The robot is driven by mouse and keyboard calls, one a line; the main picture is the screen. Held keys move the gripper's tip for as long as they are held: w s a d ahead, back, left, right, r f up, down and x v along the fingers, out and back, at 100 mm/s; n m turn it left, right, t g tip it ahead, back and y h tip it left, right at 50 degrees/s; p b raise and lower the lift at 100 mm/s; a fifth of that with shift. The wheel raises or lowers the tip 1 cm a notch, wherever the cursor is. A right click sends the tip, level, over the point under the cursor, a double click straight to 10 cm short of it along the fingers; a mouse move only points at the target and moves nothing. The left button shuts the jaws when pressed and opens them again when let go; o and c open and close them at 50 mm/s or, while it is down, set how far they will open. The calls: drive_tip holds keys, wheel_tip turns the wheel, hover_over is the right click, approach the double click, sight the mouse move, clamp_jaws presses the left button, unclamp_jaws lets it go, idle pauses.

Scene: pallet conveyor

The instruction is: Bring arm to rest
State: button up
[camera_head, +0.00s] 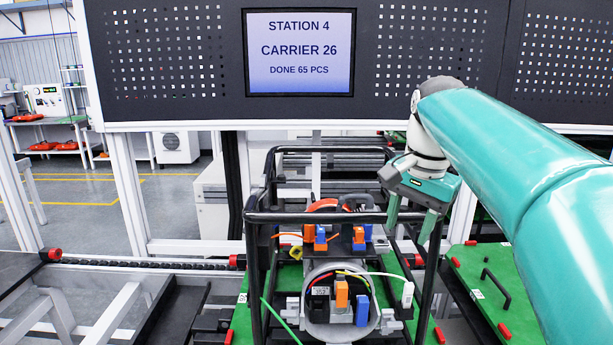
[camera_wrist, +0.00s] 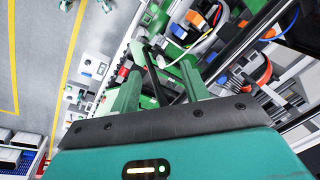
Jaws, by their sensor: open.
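My gripper (camera_head: 411,220) hangs at the right side of the black-framed carrier (camera_head: 340,216) in the head view, its two green fingers pointing down and apart. In the wrist view the fingers of my gripper (camera_wrist: 158,85) are spread, with nothing held between them. A dark bar of the frame (camera_wrist: 152,74) shows between and beyond the fingers; I cannot tell whether they touch it. My teal arm reaches in from the right in the head view.
The carrier holds orange and blue connectors (camera_head: 341,294), wires and a grey ring housing (camera_head: 318,327). A green pallet (camera_head: 500,285) with a black handle lies to the right. A dark panel with a screen (camera_head: 299,52) reading "STATION 4, CARRIER 26" stands behind.

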drive_tip(key=s+a+f+n+t, duration=0.2)
drive_tip(key=s+f+n, duration=0.6)
drive_tip(key=s+f, duration=1)
drive_tip(key=shift+s+t+h, duration=0.3)
drive_tip(key=shift+s+t, duration=0.4)
drive_tip(key=shift+t, duration=0.2)
